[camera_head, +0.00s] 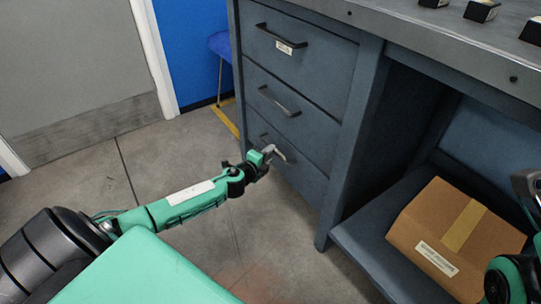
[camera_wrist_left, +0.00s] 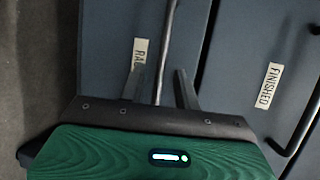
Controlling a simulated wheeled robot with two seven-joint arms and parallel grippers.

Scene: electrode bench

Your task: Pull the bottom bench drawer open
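The bottom bench drawer (camera_head: 304,179) is the lowest of three dark blue-grey drawers in the head view, and its front looks flush with the bench. My left gripper (camera_head: 278,153) is at its handle and hides most of it. In the left wrist view, the handle (camera_wrist_left: 166,50) is a thin bar running between the fingers of my left gripper (camera_wrist_left: 160,88). The fingers stand apart, with a gap on each side of the bar. A partly hidden label beginning "RA" is on the drawer front. My right arm shows at the right edge of the head view, its fingertips out of view.
The middle drawer (camera_head: 290,86) and the top drawer (camera_head: 310,50) above look shut. A cardboard box (camera_head: 420,215) sits on the low shelf to the right. The floor (camera_head: 205,250) before the drawers is clear. A blue chair (camera_head: 220,44) stands behind the bench.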

